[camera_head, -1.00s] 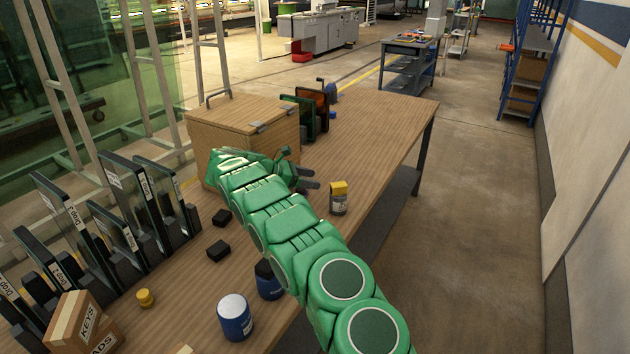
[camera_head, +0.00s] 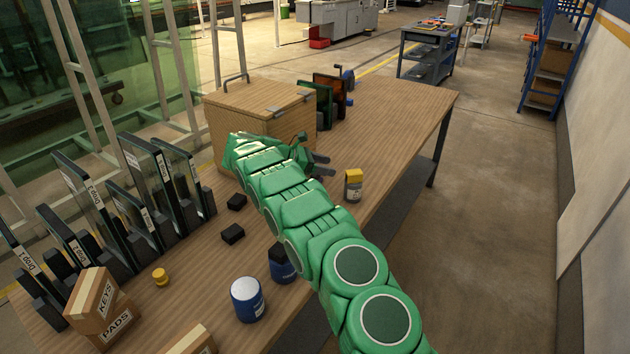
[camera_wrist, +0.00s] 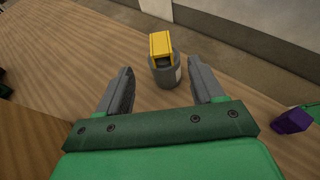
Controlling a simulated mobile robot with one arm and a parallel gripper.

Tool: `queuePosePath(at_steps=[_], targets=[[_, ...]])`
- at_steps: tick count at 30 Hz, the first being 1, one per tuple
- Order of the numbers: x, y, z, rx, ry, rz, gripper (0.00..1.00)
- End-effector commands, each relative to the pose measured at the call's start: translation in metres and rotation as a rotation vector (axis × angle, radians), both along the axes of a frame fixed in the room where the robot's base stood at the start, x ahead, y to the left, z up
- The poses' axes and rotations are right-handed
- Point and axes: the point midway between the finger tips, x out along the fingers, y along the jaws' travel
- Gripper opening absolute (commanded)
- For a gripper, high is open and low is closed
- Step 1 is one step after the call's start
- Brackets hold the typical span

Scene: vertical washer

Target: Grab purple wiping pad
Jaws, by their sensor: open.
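A small purple object (camera_wrist: 292,121), which looks like the purple wiping pad, lies on the table at the right edge of the wrist view, outside my right finger and partly beside my gripper's body. I cannot make it out in the head view. My gripper (camera_head: 322,166) is open and empty above the table, in front of the wooden box. In the wrist view its fingers (camera_wrist: 160,75) are spread apart. A grey bottle with a yellow top (camera_wrist: 163,60) stands upright just beyond the fingertips. The same bottle shows in the head view (camera_head: 353,187).
The wooden box (camera_head: 265,115) stands behind my gripper. Blue bottles (camera_head: 247,299) stand near the front table edge. Black blocks (camera_head: 233,233), labelled panels (camera_head: 90,190) and a cardboard box (camera_head: 98,308) occupy the left. The table's far right part (camera_head: 405,110) is clear.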

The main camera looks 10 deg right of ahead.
Motion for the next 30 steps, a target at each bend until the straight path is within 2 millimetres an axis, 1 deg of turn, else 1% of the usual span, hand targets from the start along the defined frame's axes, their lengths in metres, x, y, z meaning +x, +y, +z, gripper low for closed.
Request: queuePosePath(at_steps=[2,4,5,13,16,19,24,27,30], targets=[[0.000,0.000,0.000,0.000,0.000,0.000,0.67],[0.000,0.000,0.000,0.000,0.000,0.000,0.59],[0.000,0.000,0.000,0.000,0.000,0.000,0.57],[0.001,0.000,0.000,-0.001,-0.001,0.003,0.57],[0.006,0.000,0.001,-0.006,-0.012,0.031,0.57],[0.017,-0.002,0.003,-0.019,-0.033,0.090,0.57],[0.047,0.003,0.008,-0.046,-0.090,0.269,0.57],[0.064,0.010,0.007,-0.059,-0.114,0.394,0.57],[0.076,0.017,-0.001,-0.066,-0.123,0.520,0.57]])
